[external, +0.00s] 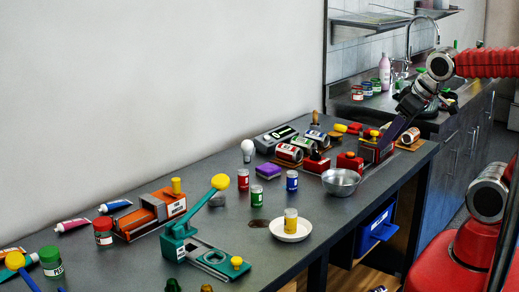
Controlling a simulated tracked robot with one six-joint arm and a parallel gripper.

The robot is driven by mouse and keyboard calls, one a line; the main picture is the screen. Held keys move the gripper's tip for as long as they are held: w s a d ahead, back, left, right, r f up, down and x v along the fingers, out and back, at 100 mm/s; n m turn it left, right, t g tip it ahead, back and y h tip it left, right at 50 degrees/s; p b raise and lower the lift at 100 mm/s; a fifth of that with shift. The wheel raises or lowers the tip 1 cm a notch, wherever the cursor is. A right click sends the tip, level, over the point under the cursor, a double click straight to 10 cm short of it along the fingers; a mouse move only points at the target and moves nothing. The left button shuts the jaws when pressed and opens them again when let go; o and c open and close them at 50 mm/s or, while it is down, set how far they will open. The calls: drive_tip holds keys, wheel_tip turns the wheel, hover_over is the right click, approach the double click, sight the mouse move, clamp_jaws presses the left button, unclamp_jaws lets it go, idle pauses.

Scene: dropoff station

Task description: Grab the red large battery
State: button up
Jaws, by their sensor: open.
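Several small upright cylinders that look like batteries stand mid-table: a red one (243,180), a blue one (292,180) and a green one (257,195). A yellow one (291,221) stands on a white plate (304,232). Larger silver cylinders lie on their sides farther back, one with a red band (288,152). I cannot tell for sure which red one is the large battery. My gripper (392,132) reaches down from the right over the bench's far end, apart from these red cylinders. It is open; its fingertips are hard to make out.
A metal bowl (341,182) and red boxes (349,163) stand near my gripper. A teal lever device (205,240) and an orange device (155,210) stand at the front left. A blue bin (378,229) sits below the bench. The sink counter is behind.

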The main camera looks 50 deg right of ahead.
drive_tip(key=w+d+r+n+t, duration=0.1)
drive_tip(key=w+d+n+t, duration=0.15)
drive_tip(key=w, duration=1.05)
drive_tip(key=w+d+r+n+t, duration=0.1)
drive_tip(key=w+d+t, duration=0.2)
drive_tip(key=w, duration=1.1)
drive_tip(key=w+a+f+n+y, duration=0.2)
drive_tip(key=a+f+y, duration=0.1)
drive_tip(key=f, duration=0.2)
drive_tip(key=w+a+f+n+g+y, duration=0.1)
drive_tip(key=w+a+f+n+y, duration=0.1)
drive_tip(key=f, duration=0.4)
drive_tip(key=w+a+f+n+g+y, duration=0.1)
drive_tip(key=w+a+f+n+y, duration=0.1)
drive_tip(key=a+f+y, duration=0.3)
drive_tip(key=shift+g+x, duration=0.25)
drive_tip(key=shift+x, duration=0.6)
drive_tip(key=shift+f+y, duration=0.1)
drive_tip(key=shift+y, duration=0.3)
